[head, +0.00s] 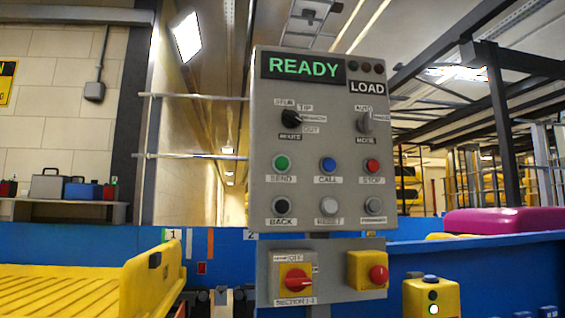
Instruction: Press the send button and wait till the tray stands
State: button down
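The control panel (310,150) is a grey upright box in the middle of the head view. Its display (304,67) reads READY in green, above a LOAD label (367,87). The send button (281,163) is the round green one at the left of the upper button row, labelled SEND. The blue CALL button (327,165) and red STOP button (372,166) are in the same row. A yellow ribbed tray (150,280) lies at the lower left, only partly in view. Whether it moves cannot be told. My gripper is not in view.
Below the panel are a red rotary switch (296,283) on yellow and a red knob on a yellow box (367,271). A yellow box with a lit green light (432,297) stands at the lower right. Blue conveyor walls (500,262) run behind. A magenta case (505,220) lies at right.

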aim_at(281, 162)
jog(key=k, duration=1.35)
jog(key=u, duration=0.25)
jog(key=i, duration=0.8)
jog(key=z, duration=0.1)
